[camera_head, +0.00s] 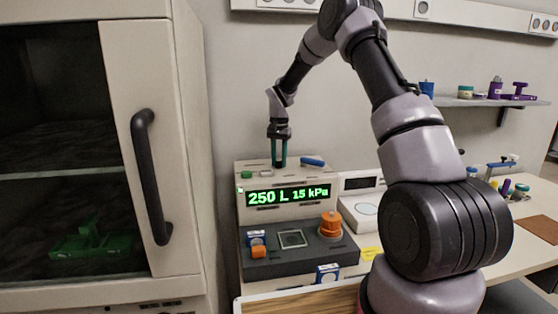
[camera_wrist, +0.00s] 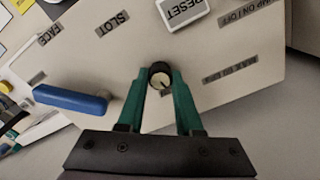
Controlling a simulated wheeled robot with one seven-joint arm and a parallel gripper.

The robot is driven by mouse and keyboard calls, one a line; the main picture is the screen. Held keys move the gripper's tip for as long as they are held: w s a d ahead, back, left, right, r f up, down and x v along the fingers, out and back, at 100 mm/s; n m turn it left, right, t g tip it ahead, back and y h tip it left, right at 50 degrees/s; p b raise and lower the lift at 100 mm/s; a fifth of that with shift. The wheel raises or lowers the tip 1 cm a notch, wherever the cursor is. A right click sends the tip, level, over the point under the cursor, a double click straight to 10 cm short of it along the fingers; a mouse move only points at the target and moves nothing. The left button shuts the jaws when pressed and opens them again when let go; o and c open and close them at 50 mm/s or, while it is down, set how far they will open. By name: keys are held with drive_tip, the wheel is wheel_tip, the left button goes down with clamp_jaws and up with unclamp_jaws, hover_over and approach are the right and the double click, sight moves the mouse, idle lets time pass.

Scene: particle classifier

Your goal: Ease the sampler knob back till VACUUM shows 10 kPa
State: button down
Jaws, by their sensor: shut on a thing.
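The sampler (camera_head: 290,177) is a beige box on the counter. In the wrist view, the knob (camera_wrist: 160,80) is small and dark-sided with a pale top and a pointer mark. My gripper (camera_wrist: 160,80) has its teal fingertips closed on both sides of this knob.
A blue lever (camera_wrist: 70,99) and a RESET button (camera_wrist: 185,12) sit on the same top panel. An orange stacked piece (camera_head: 331,224) stands on the dark lower deck. A glass-doored cabinet (camera_head: 150,180) is at the left. A white scale-like device (camera_head: 364,212) stands at the right.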

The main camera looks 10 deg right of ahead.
drive_tip(key=n, duration=0.8)
drive_tip(key=shift+n, duration=0.3)
idle(0.3)
drive_tip(key=c, duration=0.6)
unclamp_jaws()
wheel_tip(320, 180, up, 11)
drive_tip(key=shift+f, duration=0.1)
